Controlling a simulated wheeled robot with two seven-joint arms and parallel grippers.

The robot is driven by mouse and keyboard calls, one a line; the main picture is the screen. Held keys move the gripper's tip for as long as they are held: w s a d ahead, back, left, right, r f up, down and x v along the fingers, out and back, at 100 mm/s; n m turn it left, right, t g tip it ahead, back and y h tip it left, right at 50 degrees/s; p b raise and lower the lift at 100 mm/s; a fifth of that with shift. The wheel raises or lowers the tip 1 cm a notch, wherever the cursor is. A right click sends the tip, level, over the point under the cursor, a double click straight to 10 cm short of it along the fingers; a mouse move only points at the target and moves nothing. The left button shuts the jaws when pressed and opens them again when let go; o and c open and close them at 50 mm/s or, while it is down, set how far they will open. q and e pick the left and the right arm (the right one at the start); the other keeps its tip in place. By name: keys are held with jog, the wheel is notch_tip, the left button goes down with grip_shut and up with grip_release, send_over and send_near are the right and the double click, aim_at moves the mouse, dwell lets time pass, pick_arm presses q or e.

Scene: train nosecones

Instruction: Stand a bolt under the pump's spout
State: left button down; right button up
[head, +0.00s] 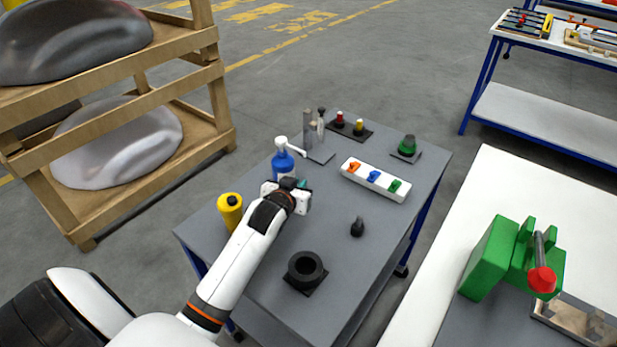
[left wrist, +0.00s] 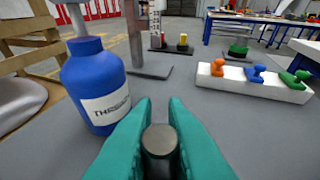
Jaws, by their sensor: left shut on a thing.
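The pump bottle (head: 283,163) is blue with a white pump head, and its white spout (head: 297,151) points right. It stands upright on the grey table. In the left wrist view the blue bottle (left wrist: 95,85) is at the left, its label partly readable. My left gripper (head: 303,186) is just in front of the bottle, near the spout's side. In the left wrist view its teal fingers are shut on a dark round-topped piece, apparently the bolt (left wrist: 160,142). The fingers hide its lower part, so I cannot tell whether it touches the table. My right gripper is not in view.
A white strip with coloured knobs (head: 348,174) lies right of the gripper. A grey post stand (head: 321,154) is behind. A yellow bottle (head: 229,207), a black ring (head: 297,277) and a small dark piece (head: 357,228) stand on the table. The table's front right is clear.

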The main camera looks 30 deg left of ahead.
pick_arm(q)
jog(key=w, duration=0.2)
jog(key=w+a, duration=0.1)
jog(key=w, duration=0.3)
jog(key=shift+w+a, duration=0.25)
jog(key=shift+w+f, duration=0.1)
jog(key=shift+f, duration=1.6)
jog(key=shift+f, duration=0.1)
jog(key=c, duration=1.5)
grip_release()
jog(key=shift+o, duration=0.2)
jog(key=v, duration=1.2)
jog(key=shift+p, duration=0.35)
